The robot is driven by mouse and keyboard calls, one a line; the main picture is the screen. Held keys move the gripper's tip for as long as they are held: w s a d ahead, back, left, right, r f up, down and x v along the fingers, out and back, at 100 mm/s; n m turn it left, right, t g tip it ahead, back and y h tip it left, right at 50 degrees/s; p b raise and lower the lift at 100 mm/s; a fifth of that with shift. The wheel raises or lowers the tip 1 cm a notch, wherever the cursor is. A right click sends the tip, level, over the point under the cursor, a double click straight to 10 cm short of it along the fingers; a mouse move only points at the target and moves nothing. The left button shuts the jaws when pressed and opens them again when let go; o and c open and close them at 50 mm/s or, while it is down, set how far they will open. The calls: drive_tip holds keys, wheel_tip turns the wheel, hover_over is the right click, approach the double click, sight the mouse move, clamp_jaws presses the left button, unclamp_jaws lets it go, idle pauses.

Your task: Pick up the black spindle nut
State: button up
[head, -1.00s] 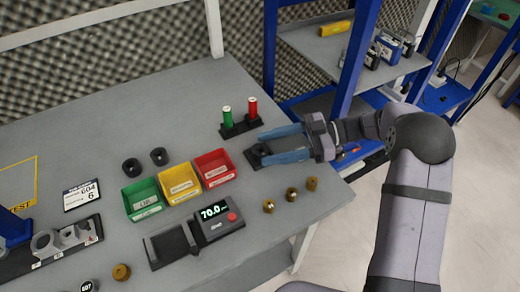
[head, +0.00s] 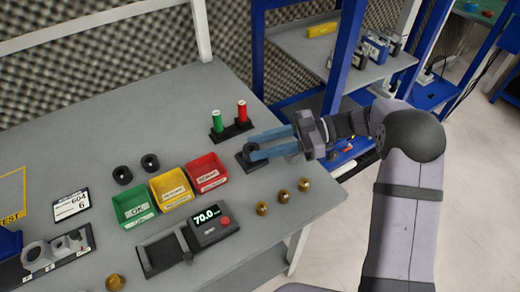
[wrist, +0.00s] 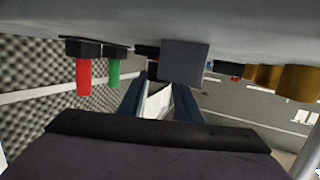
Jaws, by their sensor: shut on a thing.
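The black spindle nut (head: 251,150) is a dark round ring at a flat black base plate (head: 243,163), near the table's right side. My gripper (head: 252,147) reaches in from the right with its blue fingers, one on each side of the nut, and is shut on it. The nut is still at the plate; I cannot tell whether it is lifted at all. In the wrist view, the dark plate (wrist: 185,62) shows beyond the fingers, and the nut cannot be made out clearly.
A stand (head: 231,132) with a green and a red cylinder is close behind the fingers. Green, yellow and red bins (head: 208,180) stand to the left. Two other black rings (head: 122,175) lie behind them. Brass pieces (head: 283,196) and a display unit (head: 210,225) are in front.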

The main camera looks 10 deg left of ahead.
sight(257, 149)
wheel_tip(257, 149, up, 9)
drive_tip(key=shift+f+b, duration=0.2)
drive_tip(key=shift+b, duration=0.15)
idle(1.2)
drive_tip(key=shift+s+a, duration=0.4)
drive_tip(key=shift+a, duration=0.1)
drive_tip(key=s+a+r+n+g+h+b, duration=0.1)
drive_tip(key=s+a+g, duration=0.1)
drive_tip(key=s+a, duration=0.55)
drive_tip(key=s+a+r+n+g+h, duration=0.15)
drive_tip(key=s+a, duration=0.25)
drive_tip(key=s, duration=0.6)
drive_tip(key=s+a+r+n+g+h+b, duration=0.1)
drive_tip(key=s+a+r+n, duration=0.1)
drive_tip(key=s+a, duration=0.5)
drive_tip(key=w+f+m+t+y, duration=0.1)
drive_tip(key=f, duration=0.1)
drive_tip(key=w+f+m+t+y, duration=0.1)
drive_tip(key=w+m+t, duration=0.1)
drive_tip(key=w+a+f+m+t+y, duration=0.1)
drive_tip(key=f, duration=0.1)
drive_tip(key=shift+w+f+m+t+y, duration=0.2)
drive_tip(key=shift+f+m+t+y, duration=0.05)
drive_tip(key=shift+f, duration=3.05)
